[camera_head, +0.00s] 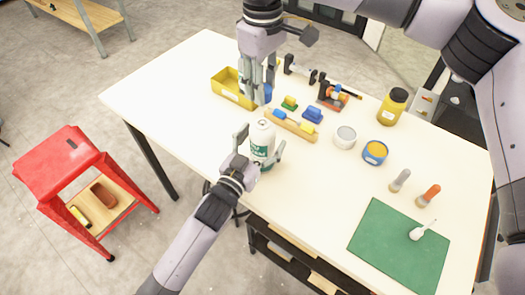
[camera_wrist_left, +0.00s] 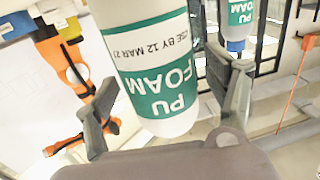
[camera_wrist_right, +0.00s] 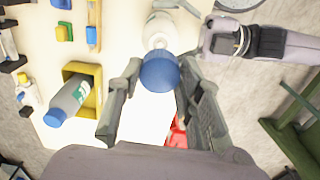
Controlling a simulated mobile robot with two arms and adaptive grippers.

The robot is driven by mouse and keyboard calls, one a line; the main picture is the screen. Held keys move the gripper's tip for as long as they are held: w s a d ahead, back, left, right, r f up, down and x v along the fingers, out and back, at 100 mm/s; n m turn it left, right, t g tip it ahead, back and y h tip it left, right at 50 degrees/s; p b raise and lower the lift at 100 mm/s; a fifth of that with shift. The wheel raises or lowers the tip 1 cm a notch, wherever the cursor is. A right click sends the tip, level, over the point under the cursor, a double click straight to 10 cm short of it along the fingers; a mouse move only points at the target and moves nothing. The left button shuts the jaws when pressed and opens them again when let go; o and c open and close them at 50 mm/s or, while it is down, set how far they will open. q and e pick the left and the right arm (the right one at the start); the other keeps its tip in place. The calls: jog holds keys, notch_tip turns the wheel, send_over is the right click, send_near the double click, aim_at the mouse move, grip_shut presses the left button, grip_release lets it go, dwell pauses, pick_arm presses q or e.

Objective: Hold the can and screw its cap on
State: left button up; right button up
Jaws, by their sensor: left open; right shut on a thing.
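The white PU foam can (camera_head: 262,142) with a green label is upright near the table's front edge, its top bare. It also shows large and upside down in the left wrist view (camera_wrist_left: 150,60). My left gripper (camera_head: 259,147) is open, its fingers on either side of the can; I cannot tell whether they touch it. My right gripper (camera_head: 257,90) is shut on a blue cap (camera_wrist_right: 159,71), above and behind the can in the head view. In the right wrist view the can (camera_wrist_right: 165,30) shows just beyond the cap, apart from it as far as I can tell.
A yellow tray (camera_head: 228,92) holds another can with a blue cap (camera_wrist_right: 68,103). Several blocks and tools, a tin (camera_head: 345,137), a blue-and-yellow tin (camera_head: 375,152) and a yellow-and-black jar (camera_head: 392,106) stand to the right. A green mat (camera_head: 385,250) lies at the right front. The table's left part is clear.

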pick_arm(q)
jog(key=shift+w, duration=0.1)
jog(key=shift+c, duration=0.3)
jog(key=c, duration=1.7)
jog(key=shift+c, duration=0.2)
pick_arm(e)
send_over(263, 125)
jog(key=shift+f, duration=2.5)
